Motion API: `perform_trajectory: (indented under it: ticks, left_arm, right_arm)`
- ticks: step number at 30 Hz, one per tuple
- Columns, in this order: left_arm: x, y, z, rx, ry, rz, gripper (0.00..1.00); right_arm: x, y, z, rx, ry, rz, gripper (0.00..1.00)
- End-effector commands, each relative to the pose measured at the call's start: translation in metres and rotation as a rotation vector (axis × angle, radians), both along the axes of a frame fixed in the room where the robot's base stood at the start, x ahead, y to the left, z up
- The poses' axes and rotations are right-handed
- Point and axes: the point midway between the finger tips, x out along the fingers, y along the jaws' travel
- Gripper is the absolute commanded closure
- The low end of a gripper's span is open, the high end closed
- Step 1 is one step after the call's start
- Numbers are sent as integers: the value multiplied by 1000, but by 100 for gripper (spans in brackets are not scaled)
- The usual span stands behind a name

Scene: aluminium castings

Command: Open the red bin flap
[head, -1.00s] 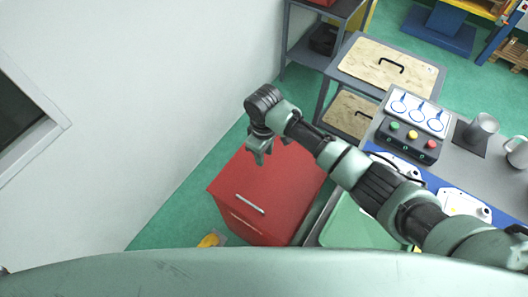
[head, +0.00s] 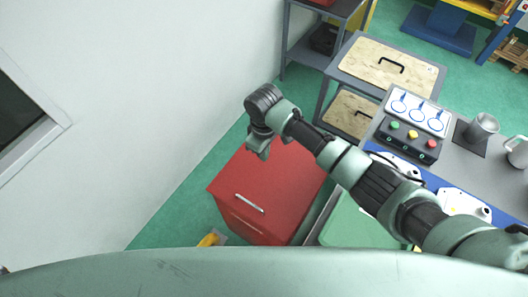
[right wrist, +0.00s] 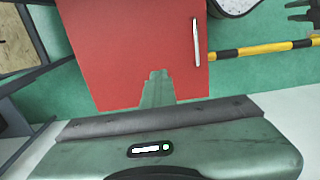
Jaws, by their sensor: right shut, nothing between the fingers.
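The red bin (head: 283,190) stands on the green floor beside the white wall. Its red flap carries a silver bar handle (head: 249,203) near the front edge, and no gap shows at it. In the right wrist view the red surface (right wrist: 130,45) fills the upper middle, with the handle (right wrist: 196,42) near its right edge. My right gripper (head: 261,155) is over the far left part of the bin, apart from the handle. Its fingers (right wrist: 158,78) are together and empty, pointing at the red surface. Whether they touch it is unclear. My left gripper is not recognisable.
A worktable with a button box (head: 408,141) and grey mugs stands to the right. The white wall (head: 150,100) closes off the left. A yellow-black bar (right wrist: 262,49) lies right of the bin in the wrist view.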

Motion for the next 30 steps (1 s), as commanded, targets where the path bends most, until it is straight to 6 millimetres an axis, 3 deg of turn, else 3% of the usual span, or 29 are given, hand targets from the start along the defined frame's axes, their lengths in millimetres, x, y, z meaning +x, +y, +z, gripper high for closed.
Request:
perform_trajectory:
  ticks: [22,23,26,30]
  left_arm:
    - [0,2,0,2,1,0,68]
    - [0,2,0,3,0,0,68]
    - [0,2,0,3,0,0,68]
    - [0,2,0,3,0,0,68]
  right_arm:
    - [0,0,0,0,0,0,100]
    - [0,0,0,0,0,0,96]
    - [0,0,0,0,0,0,69]
    - [0,0,0,0,0,0,68]
